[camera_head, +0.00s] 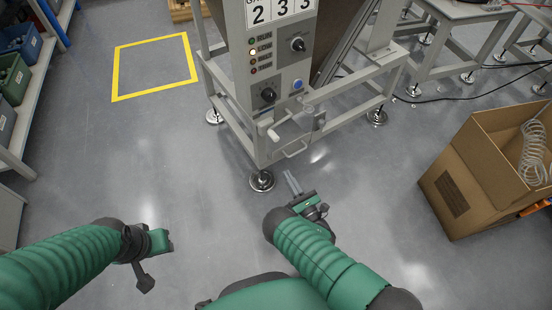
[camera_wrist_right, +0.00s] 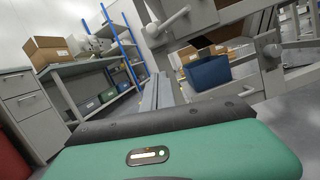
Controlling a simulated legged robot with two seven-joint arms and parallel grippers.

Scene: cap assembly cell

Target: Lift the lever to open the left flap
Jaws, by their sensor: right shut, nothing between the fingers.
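The grey machine frame (camera_head: 262,142) stands at top centre in the head view. A lever with a pale handle (camera_head: 272,134) sits low on its front, below the control panel. I cannot clearly make out the left flap. My right gripper (camera_head: 292,182) is below and to the right of the lever, shut and empty, apart from the frame. Its pale fingers also show in the right wrist view (camera_wrist_right: 158,92), pointing toward grey framework with a pale-knobbed bar (camera_wrist_right: 166,20). My left gripper (camera_head: 160,241) is at lower left, away from the machine; its fingers are unclear.
The control panel (camera_head: 275,65) has knobs, lights and a blue button. A cardboard box (camera_head: 465,190) holding a coiled hose stands at right. Shelves with bins (camera_head: 18,75) are at left. A yellow floor square (camera_head: 150,40) is empty. The floor around my grippers is clear.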

